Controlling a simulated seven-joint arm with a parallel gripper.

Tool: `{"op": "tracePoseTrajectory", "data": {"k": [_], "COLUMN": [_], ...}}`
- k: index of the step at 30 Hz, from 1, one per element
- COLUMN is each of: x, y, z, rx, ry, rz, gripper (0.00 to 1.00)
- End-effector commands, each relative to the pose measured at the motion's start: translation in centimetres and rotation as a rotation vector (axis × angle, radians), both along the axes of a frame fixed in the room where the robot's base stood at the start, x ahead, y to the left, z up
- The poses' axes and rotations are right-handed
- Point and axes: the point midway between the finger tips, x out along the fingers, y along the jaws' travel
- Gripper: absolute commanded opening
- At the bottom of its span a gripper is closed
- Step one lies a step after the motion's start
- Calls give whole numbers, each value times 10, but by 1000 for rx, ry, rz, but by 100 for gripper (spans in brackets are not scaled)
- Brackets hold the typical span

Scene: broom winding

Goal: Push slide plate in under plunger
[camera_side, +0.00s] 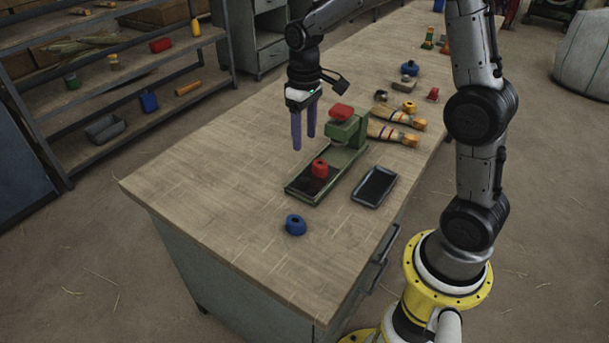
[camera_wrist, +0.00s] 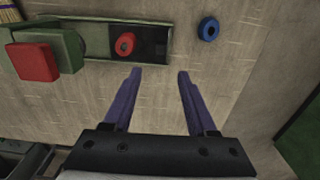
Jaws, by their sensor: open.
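A green press stands on the bench, with a red-capped plunger (camera_side: 341,113) over the rear of its long base; it also shows in the wrist view (camera_wrist: 34,62). The dark slide plate (camera_side: 303,184) lies in the front part of the green base, out from under the plunger, with a red knob (camera_side: 320,168) standing on it. The knob (camera_wrist: 125,44) shows in the wrist view too. My gripper (camera_side: 304,142) is open and empty, its purple fingers pointing down above the bench beside the press, apart from plate and knob. The plunger's lower end is hidden.
A blue ring (camera_side: 295,224) lies beyond the base's front end. A dark shallow tray (camera_side: 374,187) lies right of the press. Broom heads (camera_side: 396,135) and small parts lie behind it. The bench to the left is clear.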

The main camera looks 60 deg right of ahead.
Motion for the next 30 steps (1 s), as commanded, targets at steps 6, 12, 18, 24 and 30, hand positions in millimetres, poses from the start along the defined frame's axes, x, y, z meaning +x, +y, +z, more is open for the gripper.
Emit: {"op": "tracePoseTrajectory", "data": {"k": [6,12,18,24,30], "x": [-1,-2,-2,-1,-1], "y": [0,1,1,0,0], "z": [-37,-77,-109,-127,-130], "rx": [1,1,1,0,0], "ry": [5,6,4,1,-2], "rz": [0,0,0,0,0], "gripper": [57,57,57,57,57]}}
